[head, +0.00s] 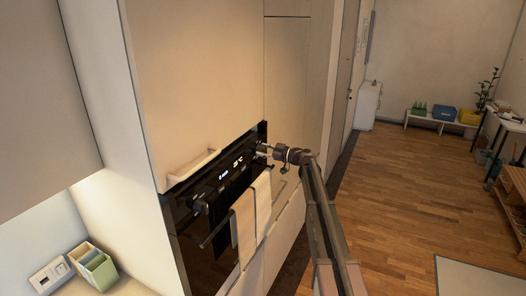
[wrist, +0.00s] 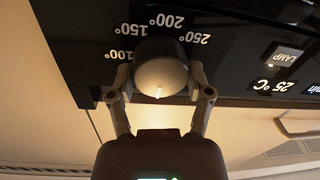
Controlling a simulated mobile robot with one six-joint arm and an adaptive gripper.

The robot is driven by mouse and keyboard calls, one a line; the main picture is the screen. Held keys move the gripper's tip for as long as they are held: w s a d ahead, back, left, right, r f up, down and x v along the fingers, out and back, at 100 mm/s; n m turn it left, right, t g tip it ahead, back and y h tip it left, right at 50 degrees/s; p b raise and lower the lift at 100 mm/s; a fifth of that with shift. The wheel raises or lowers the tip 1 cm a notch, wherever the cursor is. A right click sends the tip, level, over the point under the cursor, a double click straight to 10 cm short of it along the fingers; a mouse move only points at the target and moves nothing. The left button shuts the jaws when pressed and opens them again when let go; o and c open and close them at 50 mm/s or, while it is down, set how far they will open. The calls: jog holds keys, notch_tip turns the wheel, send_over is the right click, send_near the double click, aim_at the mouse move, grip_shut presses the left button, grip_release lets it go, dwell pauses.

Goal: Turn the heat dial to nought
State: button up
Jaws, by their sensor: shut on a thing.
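The heat dial (wrist: 160,72) is a round pale knob on the black oven panel, seen close up in the wrist view. A short white mark shows on its lower edge in that picture. White figures from 100° to 250° arc around its upper side; no nought is visible. My gripper (wrist: 160,78) has one finger on each side of the dial and is shut on it. In the head view my gripper (head: 265,149) reaches the far right end of the oven's control panel (head: 229,172), hiding most of the dial.
Cloths (head: 245,225) hang over the oven's handle bar (head: 216,234), just below the panel. A pale handle (head: 193,169) juts from the cabinet front above. A lit LAMP button (wrist: 283,55) and a 25 °C display (wrist: 271,86) are beside the dial. The wooden floor (head: 400,190) at right is open.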

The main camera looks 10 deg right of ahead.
jog(key=o, duration=1.1)
jog(key=shift+w+a, duration=0.1)
jog(key=shift+w, duration=0.05)
jog(key=shift+o, duration=0.2)
jog(key=v, duration=1.2)
jog(key=shift+f, duration=0.1)
